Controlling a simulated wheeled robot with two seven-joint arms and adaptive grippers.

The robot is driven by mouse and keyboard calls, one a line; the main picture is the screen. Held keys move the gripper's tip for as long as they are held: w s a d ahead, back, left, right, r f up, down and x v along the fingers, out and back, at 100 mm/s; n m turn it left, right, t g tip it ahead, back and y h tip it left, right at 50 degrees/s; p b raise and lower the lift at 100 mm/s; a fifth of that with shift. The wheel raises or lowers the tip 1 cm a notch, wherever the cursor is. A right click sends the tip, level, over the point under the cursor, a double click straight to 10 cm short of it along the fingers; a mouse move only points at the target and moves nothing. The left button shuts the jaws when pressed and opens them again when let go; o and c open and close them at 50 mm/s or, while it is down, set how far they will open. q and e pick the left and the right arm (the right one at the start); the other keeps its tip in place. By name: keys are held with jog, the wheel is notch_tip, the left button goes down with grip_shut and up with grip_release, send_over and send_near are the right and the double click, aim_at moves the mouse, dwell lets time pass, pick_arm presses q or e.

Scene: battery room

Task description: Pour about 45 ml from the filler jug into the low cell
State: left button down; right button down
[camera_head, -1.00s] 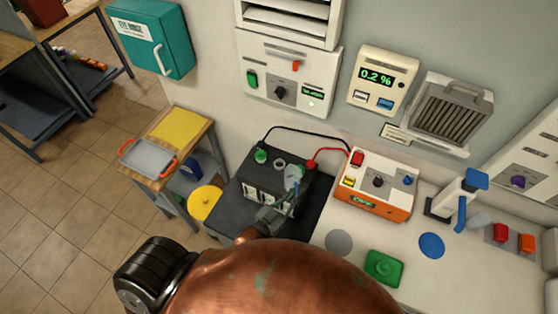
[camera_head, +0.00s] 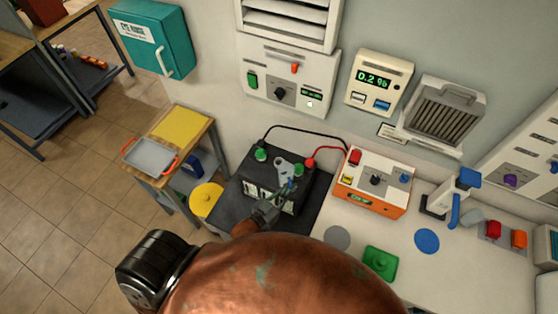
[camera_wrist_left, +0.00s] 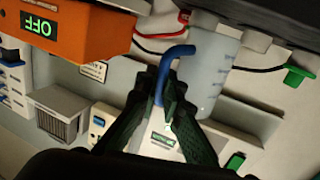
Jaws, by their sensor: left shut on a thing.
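The battery (camera_head: 272,197) is a dark block on a dark mat, with a black and a red lead and green caps on top. The filler jug (camera_head: 283,168) is a small pale, translucent vessel over the middle of the battery's top, covering the open cell mouth there. In the left wrist view the jug (camera_wrist_left: 212,70) shows large, with a blue handle (camera_wrist_left: 172,55). My left gripper (camera_head: 283,190) is shut on that handle; its dark green fingers (camera_wrist_left: 166,98) flank it. I cannot make out the liquid level, any stream or the cell's inside. My right gripper is not in view.
An orange and white charger (camera_head: 372,183) stands right of the battery. A small side table with a grey tray (camera_head: 150,158) stands to the left. Wall boxes hang behind.

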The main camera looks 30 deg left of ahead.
aim_at(284, 164)
pick_arm(q)
jog(key=shift+w+a+r+n+g+p, duration=0.4)
jog(key=shift+r+p, duration=0.2)
jog(key=shift+p, duration=0.35)
jog(key=shift+w+a+r+n+g+p, duration=0.25)
jog(key=shift+r+n+p, duration=0.3)
jog(key=shift+p, duration=0.35)
jog(key=n+p, duration=0.1)
jog(key=w+a+r+g+p, duration=0.1)
jog(key=shift+w+a+n+g+p, duration=0.2)
jog(key=shift+w+n+g+p, duration=0.05)
jog(key=shift+w+n+p, duration=0.1)
jog(key=shift+w+a+f+n+g+h, duration=0.3)
jog(key=shift+w+a+f+n+g, duration=0.2)
jog(key=shift+w+a, duration=0.2)
jog(key=shift+w+a+r+n+p, duration=0.2)
jog(key=shift+r+n+p, duration=0.1)
jog(key=shift+r+p, duration=0.35)
jog(key=shift+w+a+r+n+g, duration=0.15)
jog(key=shift+r+n+g, duration=0.15)
jog(key=shift+g, duration=0.2)
jog(key=shift+w+a+f, duration=0.1)
jog(key=shift+f, duration=0.05)
jog(key=shift+g+h, duration=0.3)
jog(key=shift+w+a+n, duration=0.2)
jog(key=shift+n, duration=0.3)
jog(key=shift+w+a+f+n+g+h, duration=0.1)
jog(key=shift+w+a+n+g+h, duration=0.3)
jog(key=shift+g, duration=0.2)
